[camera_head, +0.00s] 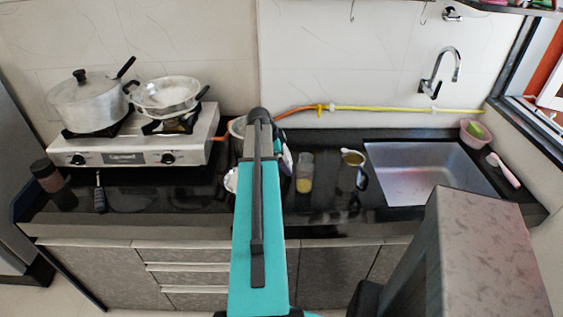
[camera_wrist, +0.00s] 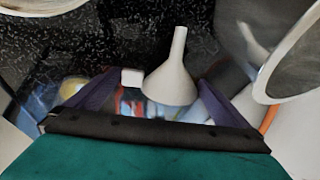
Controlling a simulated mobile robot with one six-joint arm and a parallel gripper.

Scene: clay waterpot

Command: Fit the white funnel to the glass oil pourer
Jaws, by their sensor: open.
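The white funnel (camera_wrist: 172,82) shows in the wrist view, with its narrow spout toward the top of the picture and its wide cone toward my gripper (camera_wrist: 158,86). My gripper is open, with one dark purple finger on each side of the funnel. I cannot tell whether either finger touches it. In the head view my arm hides my gripper; a white patch at its left edge may be the funnel, but I cannot be sure. A small glass vessel with yellow contents (camera_head: 304,172), likely the oil pourer, stands on the black counter right of my arm.
A stove (camera_head: 140,148) with a lidded pot (camera_head: 88,103) and a pan (camera_head: 165,95) is at the left. A small cup (camera_head: 353,158) stands left of the sink (camera_head: 425,170). A large metal vessel (camera_wrist: 295,55) is close at right in the wrist view. The counter front is mostly clear.

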